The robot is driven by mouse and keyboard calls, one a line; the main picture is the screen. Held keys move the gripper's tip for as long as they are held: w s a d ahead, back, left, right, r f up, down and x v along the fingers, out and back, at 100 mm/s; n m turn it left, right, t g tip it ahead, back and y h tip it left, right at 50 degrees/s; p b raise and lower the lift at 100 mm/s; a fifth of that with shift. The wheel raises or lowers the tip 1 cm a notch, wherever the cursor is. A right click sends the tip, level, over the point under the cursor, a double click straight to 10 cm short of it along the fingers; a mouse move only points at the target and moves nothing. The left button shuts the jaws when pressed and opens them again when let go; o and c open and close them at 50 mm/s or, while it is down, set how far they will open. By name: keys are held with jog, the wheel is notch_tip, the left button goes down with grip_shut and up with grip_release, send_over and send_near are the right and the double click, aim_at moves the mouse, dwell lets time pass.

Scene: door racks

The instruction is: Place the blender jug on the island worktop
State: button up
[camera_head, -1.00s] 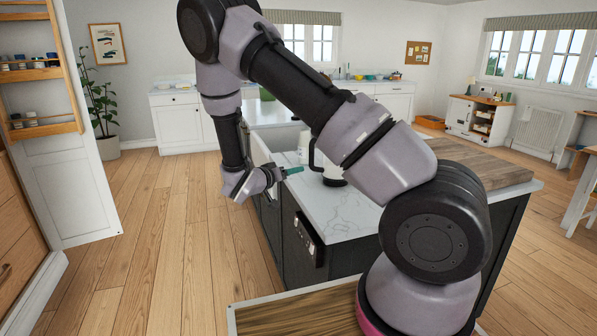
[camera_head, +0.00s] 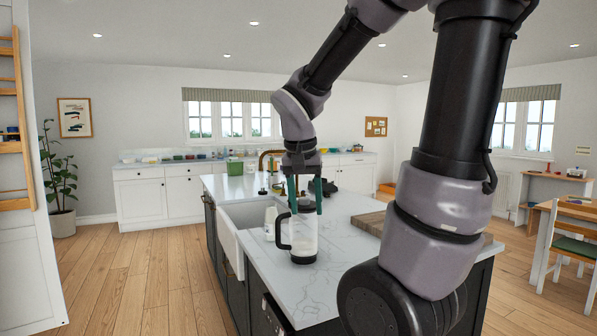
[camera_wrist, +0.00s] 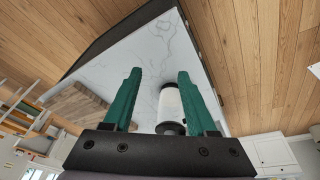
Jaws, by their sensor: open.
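The blender jug (camera_head: 304,238), clear to white with a black handle on its left and a dark base, stands upright on the white marbled island worktop (camera_head: 340,286). My gripper (camera_head: 305,207) points down over its top, its two green fingers apart. In the wrist view the open fingers (camera_wrist: 160,85) show with a white cylinder with a dark end (camera_wrist: 171,104) between them, nearer the right finger; it looks like the jug. No clear grip contact shows. The handle is not visible there.
A white container (camera_head: 270,223) stands just left of the jug, by the white sink (camera_head: 229,240). A wooden board (camera_head: 371,222) lies to the right, partly behind my arm. A tap and dark items are farther back. The worktop's near part is clear.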

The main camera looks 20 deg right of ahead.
jog(key=s+a+r+n+t+y, duration=0.2)
jog(key=s+a+r+t+y, duration=0.2)
jog(key=r, duration=0.4)
jog(key=s+t, duration=0.1)
jog(key=s, duration=0.1)
jog(key=shift+s+a+r+n, duration=0.3)
jog(key=shift+s+a+r, duration=0.05)
jog(key=shift+a+r, duration=0.05)
